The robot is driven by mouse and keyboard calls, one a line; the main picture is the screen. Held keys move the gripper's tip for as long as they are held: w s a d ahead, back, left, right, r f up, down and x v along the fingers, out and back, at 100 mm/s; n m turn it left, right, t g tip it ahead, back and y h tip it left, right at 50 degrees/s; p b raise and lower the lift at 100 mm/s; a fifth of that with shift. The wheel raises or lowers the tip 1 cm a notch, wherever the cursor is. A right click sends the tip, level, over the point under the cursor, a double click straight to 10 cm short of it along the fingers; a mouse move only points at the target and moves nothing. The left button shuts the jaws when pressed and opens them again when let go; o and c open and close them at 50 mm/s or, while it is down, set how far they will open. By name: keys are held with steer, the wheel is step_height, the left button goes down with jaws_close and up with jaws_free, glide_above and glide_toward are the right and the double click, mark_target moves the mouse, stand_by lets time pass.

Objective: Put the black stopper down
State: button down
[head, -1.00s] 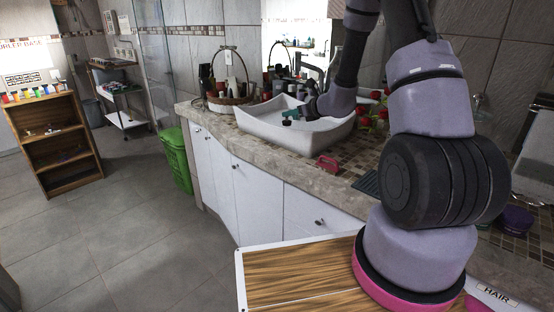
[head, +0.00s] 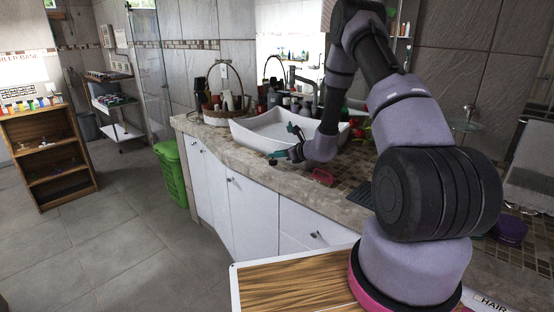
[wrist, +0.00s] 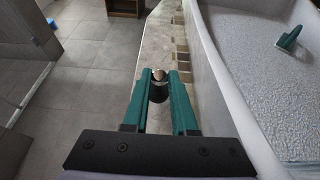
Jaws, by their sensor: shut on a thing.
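My gripper (head: 281,157) is in front of the white basin, above the counter's front edge. In the wrist view its two green fingers (wrist: 159,78) are shut on the black stopper (wrist: 158,94), a small dark round piece with a shiny top. In the head view the stopper (head: 272,162) is a small dark spot at the fingertips. Its gap above the counter is hard to judge. The white basin (head: 250,133) stands on the counter (head: 222,146), and its wall (wrist: 215,70) rises to the right of my fingers.
A green-handled object (wrist: 289,38) lies in the basin. A red dish (head: 323,177) sits on the counter to the right of my gripper. A basket (head: 217,116) with bottles stands at the far end. The stone rim beside the basin (wrist: 153,55) is narrow, with floor to its left.

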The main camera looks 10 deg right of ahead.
steer(key=shift+f, duration=0.75)
steer(key=shift+f, duration=0.1)
steer(key=c, duration=0.7)
jaws_free()
steer(key=shift+f, duration=0.1)
